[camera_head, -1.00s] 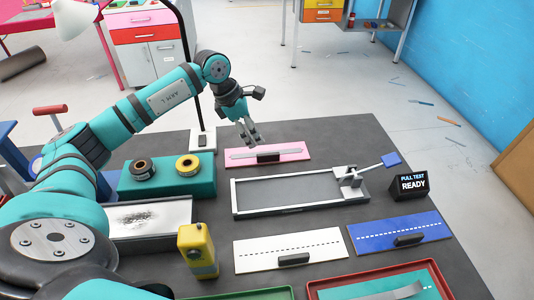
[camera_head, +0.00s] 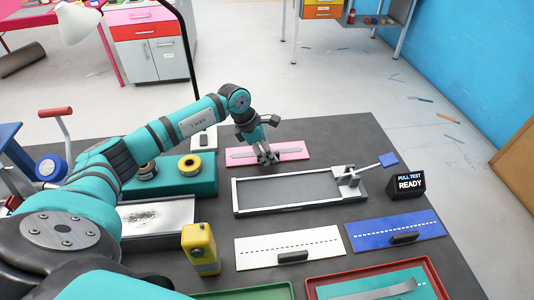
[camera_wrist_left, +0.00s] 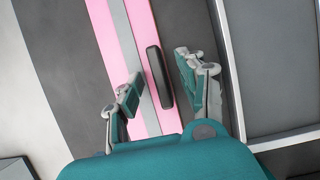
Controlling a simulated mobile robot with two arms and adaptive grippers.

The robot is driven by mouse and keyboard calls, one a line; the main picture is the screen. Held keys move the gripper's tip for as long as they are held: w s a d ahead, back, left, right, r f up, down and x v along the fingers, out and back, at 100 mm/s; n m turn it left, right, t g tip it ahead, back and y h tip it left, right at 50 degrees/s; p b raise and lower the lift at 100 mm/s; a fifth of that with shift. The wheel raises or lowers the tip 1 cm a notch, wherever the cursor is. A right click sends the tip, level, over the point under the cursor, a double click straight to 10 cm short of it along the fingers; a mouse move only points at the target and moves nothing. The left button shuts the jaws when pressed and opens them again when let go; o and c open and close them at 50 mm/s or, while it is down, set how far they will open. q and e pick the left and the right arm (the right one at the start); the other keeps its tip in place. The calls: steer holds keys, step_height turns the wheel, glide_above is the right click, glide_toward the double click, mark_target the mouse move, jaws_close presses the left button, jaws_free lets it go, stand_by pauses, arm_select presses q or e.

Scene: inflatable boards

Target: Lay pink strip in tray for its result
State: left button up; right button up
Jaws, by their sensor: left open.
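The pink strip (camera_head: 290,152) lies flat at the back of the dark table, with a grey band along it and a black handle. My left gripper (camera_head: 268,158) is low over its middle and hides the handle in the head view. In the left wrist view the fingers (camera_wrist_left: 158,88) are open, with the black handle (camera_wrist_left: 159,77) between them, nearer the right finger. The gripper holds nothing. The metal-framed pull-test tray (camera_head: 236,198) stands in front of the strip, empty, with a blue-handled lever (camera_head: 388,160) at its right end. My right gripper is not in view.
A display (camera_head: 407,184) reading "PULL TEST READY" stands right of the tray. A white strip (camera_head: 260,253) and a blue strip (camera_head: 375,236) lie in front. A yellow device (camera_head: 200,247), teal roll holder (camera_head: 205,180) and red-rimmed tray (camera_head: 318,279) are nearby.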

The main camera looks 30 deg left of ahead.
arm_select(q)
jaws_close()
step_height(320, 180, up, 9)
steer(key=shift+b, duration=0.85)
steer(key=s+d+r+m+g, duration=0.1)
steer(key=s+d+m+g, duration=0.15)
steer(key=d+m, duration=0.35)
steer(key=s+d+m+g, duration=0.2)
steer(key=s+d+m, duration=0.2)
steer(key=d+m, duration=0.2)
steer(key=s+d+f+m+g+y, duration=0.1)
steer(key=s+d+m+g+y, duration=0.1)
steer(key=s+m, duration=1.1)
steer(key=shift+s+f+m+g+y, duration=0.4)
steer(key=shift+m+y, duration=0.1)
steer(key=shift+y, duration=0.2)
